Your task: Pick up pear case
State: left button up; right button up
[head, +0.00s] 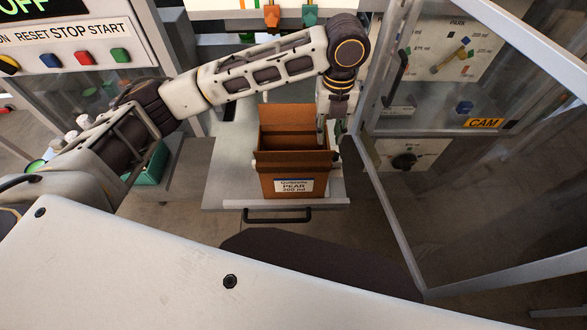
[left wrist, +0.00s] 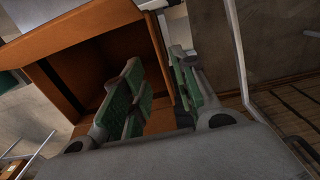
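The pear case (head: 291,163) is an open-topped brown carton with a white "PEAR" label on its front. It stands upright on a grey shelf (head: 232,183), flaps spread. My left gripper (head: 337,138) reaches down at the case's right side. In the left wrist view, the gripper (left wrist: 160,78) has its two green-padded fingers apart, with the right wall of the case (left wrist: 88,68) between them. One finger is inside the case and the other outside. A gap shows beside the inner finger. The fingertips are partly hidden in the head view. My right gripper is in no view.
A clear-paned door with a metal frame (head: 372,190) stands just right of the gripper. A control panel (head: 75,45) with coloured buttons is at the upper left. A black handle (head: 276,217) runs along the shelf front. A green bin (head: 150,165) sits left of the shelf.

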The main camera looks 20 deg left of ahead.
aim_at(328, 144)
pick_arm(q)
jog(key=shift+s+d+f+p, duration=0.1)
jog(key=shift+f+p, duration=0.15)
jog(key=shift+f, duration=1.05)
jog(key=shift+d+f+p, duration=0.1)
jog(key=shift+f+p, duration=0.1)
jog(key=shift+f, duration=1.1)
grip_shut()
